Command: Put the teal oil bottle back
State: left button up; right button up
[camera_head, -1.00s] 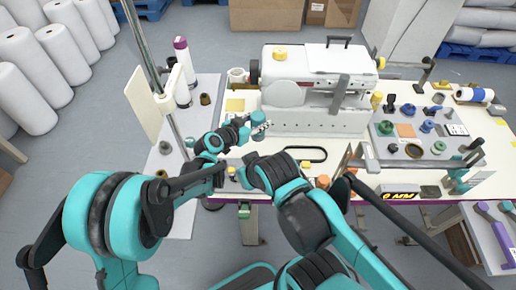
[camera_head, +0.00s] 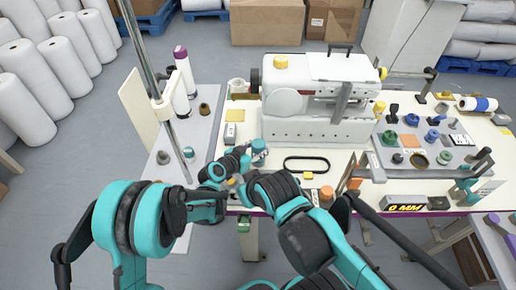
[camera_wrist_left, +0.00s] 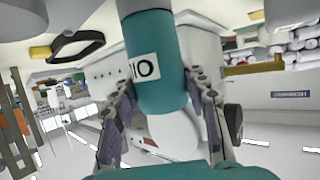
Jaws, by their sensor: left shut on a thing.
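The teal oil bottle (camera_head: 259,146) is between the fingers of my left gripper (camera_head: 250,156), at the front left of the sewing machine. In the left wrist view the bottle (camera_wrist_left: 158,75) fills the middle, with a white label partly turned away. The left gripper (camera_wrist_left: 160,98) is shut on its sides. The bottle's ends are cut off or hard to make out, so I cannot tell whether it touches the table. I cannot make out my right gripper in these views.
The white sewing machine (camera_head: 310,100) stands just behind the bottle. A black belt loop (camera_head: 306,158) lies to the right. A grey side table (camera_head: 200,140) at left holds a white bottle with a purple cap (camera_head: 184,70) and small items. A metal pole (camera_head: 142,60) rises there.

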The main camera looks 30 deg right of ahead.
pick_arm(q)
jog(key=o, duration=0.8)
jog(key=shift+f, duration=0.15)
jog(key=shift+s+a+r+p, duration=0.1)
jog(key=shift+a+r+p, duration=0.2)
jog(key=shift+p, duration=0.2)
jog(key=p+v, duration=0.2)
jog(key=v, duration=0.3)
jog(key=shift+a, duration=0.5)
jog(key=shift+s+a+r, duration=0.15)
jog(key=shift+s+a, duration=0.1)
jog(key=shift+a, duration=0.2)
jog(key=shift+a, duration=0.1)
